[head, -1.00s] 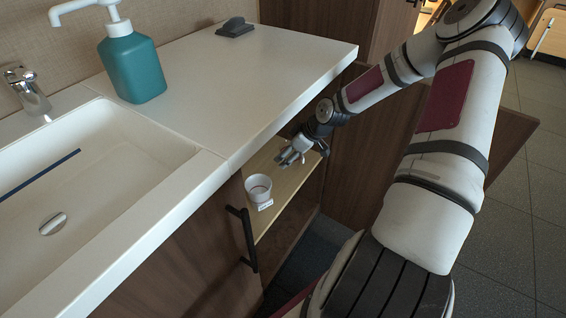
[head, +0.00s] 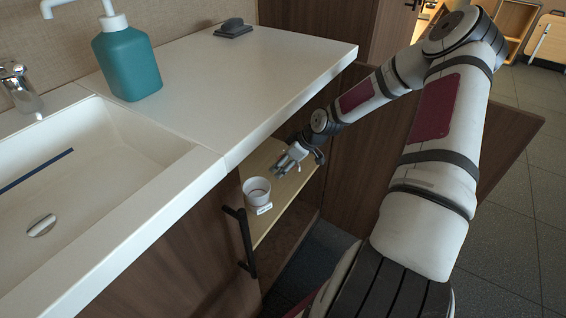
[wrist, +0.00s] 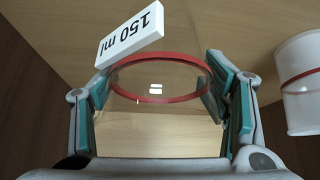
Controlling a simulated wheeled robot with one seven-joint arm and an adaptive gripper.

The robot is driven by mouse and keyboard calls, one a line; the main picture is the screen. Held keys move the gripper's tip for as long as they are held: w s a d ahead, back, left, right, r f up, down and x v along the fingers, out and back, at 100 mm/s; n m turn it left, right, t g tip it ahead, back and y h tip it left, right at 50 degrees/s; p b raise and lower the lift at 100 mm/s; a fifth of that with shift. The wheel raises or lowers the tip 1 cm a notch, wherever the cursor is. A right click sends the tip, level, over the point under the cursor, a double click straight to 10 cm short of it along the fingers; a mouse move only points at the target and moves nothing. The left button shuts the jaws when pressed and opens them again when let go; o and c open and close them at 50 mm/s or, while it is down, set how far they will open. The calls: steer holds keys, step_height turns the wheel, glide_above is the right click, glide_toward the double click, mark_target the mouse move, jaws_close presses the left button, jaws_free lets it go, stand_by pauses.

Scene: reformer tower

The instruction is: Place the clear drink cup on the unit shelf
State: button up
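The clear drink cup (wrist: 158,112) is see-through with a red ring. In the wrist view it sits between the teal-padded fingers of my gripper (wrist: 160,95), and the pads meet both its sides. My gripper (head: 287,163) is just over the wooden unit shelf (head: 288,188), inside the open cabinet. In the head view the clear cup is hard to make out among the fingers. I cannot tell whether its base touches the shelf.
A white cup (head: 256,191) with a label stands on the shelf near the gripper; it also shows in the wrist view (wrist: 302,85). The countertop (head: 235,95) overhangs the shelf. An open door (head: 365,170) stands on the right.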

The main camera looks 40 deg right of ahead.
stand_by(0.3)
steer(key=p+v, duration=0.5)
steer(key=v, duration=0.7)
steer(key=shift+r, duration=0.1)
